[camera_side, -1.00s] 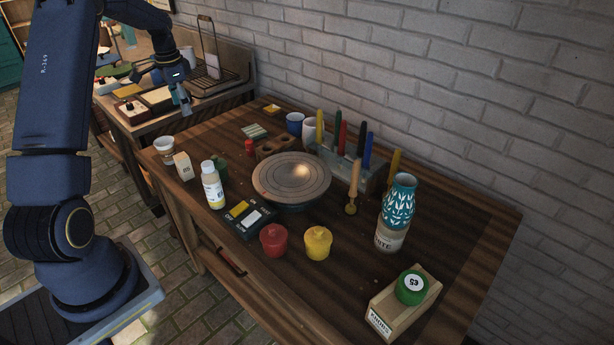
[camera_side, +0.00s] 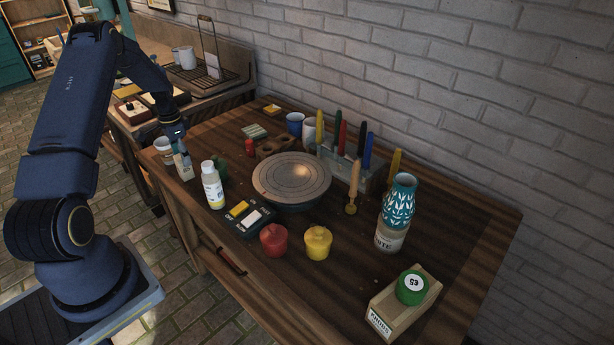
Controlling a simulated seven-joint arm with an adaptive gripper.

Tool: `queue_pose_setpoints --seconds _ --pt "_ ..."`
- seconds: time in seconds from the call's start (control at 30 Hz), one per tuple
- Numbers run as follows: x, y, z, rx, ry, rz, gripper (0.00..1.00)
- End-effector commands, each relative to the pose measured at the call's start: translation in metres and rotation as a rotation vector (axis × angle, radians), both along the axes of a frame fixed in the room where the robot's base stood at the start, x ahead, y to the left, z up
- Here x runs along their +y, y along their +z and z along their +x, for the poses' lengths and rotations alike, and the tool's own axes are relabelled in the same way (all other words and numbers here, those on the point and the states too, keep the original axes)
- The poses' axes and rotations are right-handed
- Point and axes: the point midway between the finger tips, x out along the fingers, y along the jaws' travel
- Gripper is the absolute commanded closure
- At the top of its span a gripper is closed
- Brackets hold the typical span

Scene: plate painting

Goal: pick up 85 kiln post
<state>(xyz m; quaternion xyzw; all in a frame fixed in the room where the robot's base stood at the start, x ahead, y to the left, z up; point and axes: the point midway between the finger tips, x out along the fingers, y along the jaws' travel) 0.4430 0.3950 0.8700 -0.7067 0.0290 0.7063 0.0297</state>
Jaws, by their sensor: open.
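The kiln post (camera_side: 181,171) is a small pale upright block near the left edge of the wooden table. It stands between the white cup and the white bottle. My gripper (camera_side: 180,152) is open and right at the top of the post, pointing down. The fingers overlap the post's upper part in this view. I cannot tell whether they touch it or straddle it.
A white cup (camera_side: 164,149) stands just left of the post, and a white bottle (camera_side: 212,186) to its right. A green jar (camera_side: 219,168) is behind the bottle. A turntable (camera_side: 291,178) fills the table's middle. Red (camera_side: 274,240) and yellow (camera_side: 318,242) lidded pots stand in front.

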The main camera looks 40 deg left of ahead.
Motion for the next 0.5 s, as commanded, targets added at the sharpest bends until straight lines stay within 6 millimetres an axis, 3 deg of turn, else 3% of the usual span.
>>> queue_pose_setpoints --seconds 0.2,0.5 --pt "0.000 -0.032 -0.003 0.002 0.001 -0.003 0.29" --pt "0.000 -0.035 -0.003 0.000 0.001 0.000 0.31"
